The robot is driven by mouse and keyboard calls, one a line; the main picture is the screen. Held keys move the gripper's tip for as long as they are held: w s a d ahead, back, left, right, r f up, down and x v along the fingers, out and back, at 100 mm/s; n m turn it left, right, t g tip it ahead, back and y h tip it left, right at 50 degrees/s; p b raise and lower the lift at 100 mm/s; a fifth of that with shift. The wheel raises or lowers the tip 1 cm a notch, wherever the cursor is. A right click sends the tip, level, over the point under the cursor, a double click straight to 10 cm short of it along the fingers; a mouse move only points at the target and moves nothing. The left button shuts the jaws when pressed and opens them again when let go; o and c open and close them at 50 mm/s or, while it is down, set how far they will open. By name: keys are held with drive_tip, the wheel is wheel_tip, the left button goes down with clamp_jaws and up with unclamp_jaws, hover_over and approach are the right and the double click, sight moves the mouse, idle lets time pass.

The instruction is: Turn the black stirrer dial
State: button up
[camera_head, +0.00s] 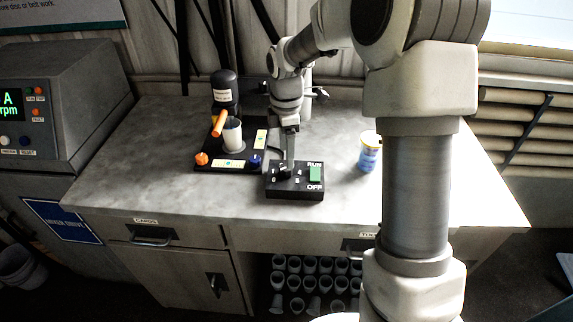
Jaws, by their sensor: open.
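The black stirrer dial (284,170) sits on the left part of the top of a black control box (294,193) on the bench. A green switch marked RUN and OFF (315,174) is on the box's right side. My gripper (287,157) points down right at the dial, its fingertips close around or just above it. The fingers partly hide the dial. I cannot tell whether they touch it.
Left of the box stands a black disperser base (201,165) with a white cup (232,134), an orange handle (218,124) and a dark motor (223,90). The front bench top is clear.

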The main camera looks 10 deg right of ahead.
sight(286, 171)
drive_tip(key=shift+f, duration=2.35)
clamp_jaws()
